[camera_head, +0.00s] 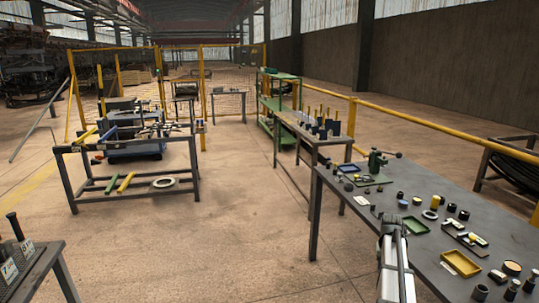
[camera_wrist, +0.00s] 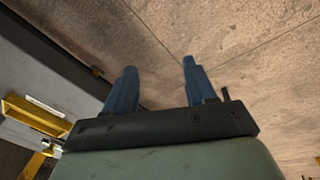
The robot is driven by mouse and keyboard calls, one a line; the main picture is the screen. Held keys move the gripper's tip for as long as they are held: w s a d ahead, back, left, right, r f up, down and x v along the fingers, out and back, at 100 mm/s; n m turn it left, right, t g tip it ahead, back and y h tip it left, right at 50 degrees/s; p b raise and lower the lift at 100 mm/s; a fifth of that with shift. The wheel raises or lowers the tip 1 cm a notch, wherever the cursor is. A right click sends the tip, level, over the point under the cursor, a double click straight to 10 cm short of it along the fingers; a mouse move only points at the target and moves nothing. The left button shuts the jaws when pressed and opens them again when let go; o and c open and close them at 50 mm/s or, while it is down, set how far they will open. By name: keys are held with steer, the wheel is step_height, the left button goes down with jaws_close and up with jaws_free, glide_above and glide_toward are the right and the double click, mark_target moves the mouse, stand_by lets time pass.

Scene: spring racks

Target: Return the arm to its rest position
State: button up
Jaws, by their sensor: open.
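My gripper (camera_wrist: 157,75) shows in the wrist view with its two blue fingers spread apart. Nothing is between them, and bare concrete floor lies beyond the tips. In the head view a white and dark part of my arm rises at the lower right, in front of the near edge of the grey workbench (camera_head: 455,205). I cannot make out the gripper's fingers in the head view.
The workbench carries a green tray (camera_head: 416,226), a yellow tray (camera_head: 460,263), a green hand press (camera_head: 376,161) and several small parts. A rack (camera_head: 132,165) stands at the left, another table (camera_head: 28,268) at the lower left. The floor (camera_head: 220,240) between is clear.

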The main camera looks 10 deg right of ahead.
steer(key=s+a+f+n+g+y, duration=0.1)
steer(key=s+a+f, duration=0.2)
steer(key=a+f, duration=0.6)
steer(key=s+a+f+n+g, duration=0.1)
steer(key=s+a+f, duration=0.3)
steer(key=a+f, duration=0.45)
steer(key=s+a+f+n+g+y, duration=0.1)
steer(key=s+a+f, duration=0.2)
steer(key=a+f, duration=0.6)
steer(key=s+a+f+n+g, duration=0.1)
steer(key=s+a+f, duration=0.2)
steer(key=s+a, duration=0.3)
steer(key=s+a+f+n+g, duration=0.1)
steer(key=s+a+f, duration=0.3)
steer(key=s, duration=0.9)
steer(key=s+a+f+n+g, duration=0.1)
steer(key=s+a+f, duration=0.3)
steer(key=s+a, duration=0.4)
steer(key=shift+s+a+g, duration=0.3)
steer(key=shift+s+g, duration=0.2)
steer(key=shift+s, duration=0.5)
steer(key=shift+c, duration=0.3)
